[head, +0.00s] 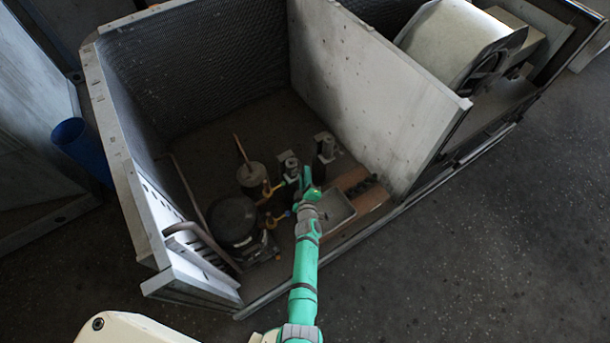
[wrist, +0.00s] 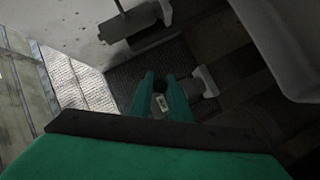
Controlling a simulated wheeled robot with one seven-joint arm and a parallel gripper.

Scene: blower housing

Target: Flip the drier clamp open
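My green gripper (wrist: 160,76) points down into the housing in the wrist view. Its two fingers stand apart, and a small pale piece with a dark round part shows between or beyond them; I cannot tell whether they touch it. A pale bracket-like part (wrist: 206,80) is just right of the fingertips and may belong to the clamp, but I cannot make out the drier clamp for certain. In the head view my gripper (head: 308,186) is among the small fittings, right of a grey cylinder with a copper tube (head: 251,175).
A dark round compressor (head: 233,220) stands left of my arm. A shallow grey tray (head: 336,208) is close on the right. Upright fittings (head: 325,147) stand behind my gripper. A tall divider panel (head: 375,90) and the left housing wall (head: 135,200) bound the space.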

